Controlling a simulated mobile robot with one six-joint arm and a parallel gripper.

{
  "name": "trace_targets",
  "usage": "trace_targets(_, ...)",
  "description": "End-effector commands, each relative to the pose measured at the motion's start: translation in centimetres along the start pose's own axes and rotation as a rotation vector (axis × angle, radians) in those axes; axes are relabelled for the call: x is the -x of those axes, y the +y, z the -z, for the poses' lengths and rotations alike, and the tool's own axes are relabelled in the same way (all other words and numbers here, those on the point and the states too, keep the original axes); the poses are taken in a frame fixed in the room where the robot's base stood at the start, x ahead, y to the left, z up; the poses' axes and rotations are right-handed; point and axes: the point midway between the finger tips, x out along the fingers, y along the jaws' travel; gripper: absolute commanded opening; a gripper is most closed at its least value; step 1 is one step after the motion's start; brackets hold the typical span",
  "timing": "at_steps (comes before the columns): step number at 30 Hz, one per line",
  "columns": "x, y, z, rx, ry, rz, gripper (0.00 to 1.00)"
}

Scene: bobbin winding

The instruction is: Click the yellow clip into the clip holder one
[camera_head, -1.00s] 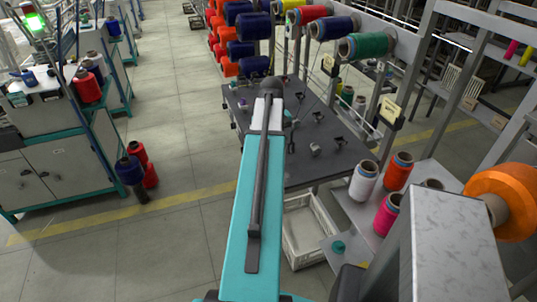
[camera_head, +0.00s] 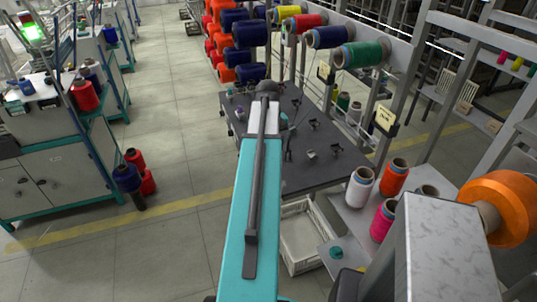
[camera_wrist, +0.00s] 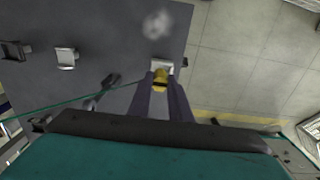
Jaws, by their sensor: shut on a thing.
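My gripper (camera_wrist: 160,100) is shut on the yellow clip (camera_wrist: 160,77), which shows between the fingertips in the wrist view. A pale clip holder (camera_wrist: 161,66) lies just beyond the clip, by the edge of the dark table. The clip appears close to it; I cannot tell whether they touch. A second pale holder (camera_wrist: 66,57) stands further left. Which one is clip holder one is not readable. In the head view my arm hides most of the gripper and the clip. Small holders (camera_head: 312,154) show on the table to the right of my arm.
The dark grey table (camera_head: 300,178) carries several small fittings. A thin teal thread (camera_wrist: 75,99) crosses the wrist view. A rack with large spools (camera_head: 362,54) stands behind the table. A white crate (camera_head: 303,240) is below its front edge, and cones (camera_head: 361,188) stand at right.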

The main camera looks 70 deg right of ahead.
Motion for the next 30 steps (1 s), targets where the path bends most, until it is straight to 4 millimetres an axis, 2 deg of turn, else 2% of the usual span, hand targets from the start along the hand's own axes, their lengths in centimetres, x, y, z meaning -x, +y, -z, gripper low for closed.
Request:
trace_targets(3, 1.3, 0.0, 0.0, 0.0, 0.0, 0.0, 0.0)
trace_targets(9, 2.2, 0.0, 0.0, 0.0, -0.001, 0.0, 0.0)
trace_targets(25, 2.2, -0.1, 0.0, 0.001, -0.001, 0.0, 0.0)
trace_targets(30, 2.1, -0.8, 0.3, 0.014, -0.001, 0.0, 0.0)
